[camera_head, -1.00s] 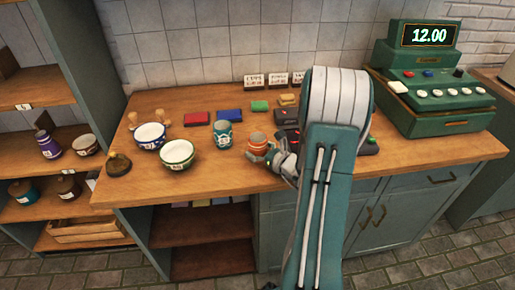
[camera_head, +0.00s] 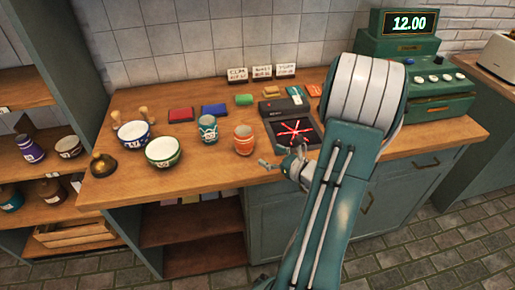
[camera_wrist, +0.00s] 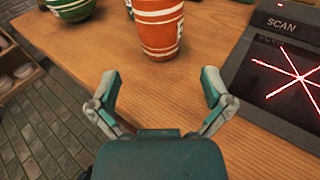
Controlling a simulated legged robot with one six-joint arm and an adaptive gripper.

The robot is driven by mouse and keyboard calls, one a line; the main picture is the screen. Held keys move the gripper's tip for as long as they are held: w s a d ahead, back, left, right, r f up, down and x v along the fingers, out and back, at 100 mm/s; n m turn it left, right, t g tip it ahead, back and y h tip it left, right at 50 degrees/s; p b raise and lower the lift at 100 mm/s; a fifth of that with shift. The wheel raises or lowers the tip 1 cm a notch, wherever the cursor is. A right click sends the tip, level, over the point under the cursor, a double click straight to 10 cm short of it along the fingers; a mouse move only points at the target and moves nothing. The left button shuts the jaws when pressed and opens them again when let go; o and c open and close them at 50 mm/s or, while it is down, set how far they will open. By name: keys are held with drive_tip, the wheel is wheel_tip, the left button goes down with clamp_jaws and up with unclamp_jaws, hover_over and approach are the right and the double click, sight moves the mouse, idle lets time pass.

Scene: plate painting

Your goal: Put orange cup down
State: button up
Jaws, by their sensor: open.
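The orange cup (camera_head: 244,140) with white bands stands upright on the wooden counter, right of a teal patterned cup (camera_head: 208,130). In the wrist view the orange cup (camera_wrist: 158,27) is beyond my fingertips, its top cut off by the frame edge. My gripper (camera_head: 281,163) is at the counter's front edge, to the right of and nearer than the cup. In the wrist view my gripper (camera_wrist: 162,88) has its two fingers spread wide with nothing between them, apart from the cup.
A scanner (camera_head: 291,125) with a red star pattern lies right of the cup. Two bowls, green-rimmed (camera_head: 163,151) and blue (camera_head: 133,134), and a dark bell-like object (camera_head: 103,164) stand left. A green cash register (camera_head: 425,88) is at right. Bare counter lies before the cup.

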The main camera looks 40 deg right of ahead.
drive_tip(key=shift+s, duration=0.7)
drive_tip(key=a+r+n+g+y, duration=0.3)
drive_tip(key=a+n+g+y, duration=0.15)
drive_tip(key=a+n, duration=0.6)
drive_tip(key=a+r+n+g+y, duration=0.35)
drive_tip(key=a+n+g, duration=0.3)
drive_tip(key=a, duration=0.65)
drive_tip(key=s+a+r+n+h, duration=0.5)
drive_tip(key=s+r+n+h, duration=0.3)
drive_tip(key=n, duration=1)
drive_tip(key=shift+r+h, duration=0.3)
drive_tip(key=shift+h, duration=0.4)
drive_tip(key=shift+c, duration=0.3)
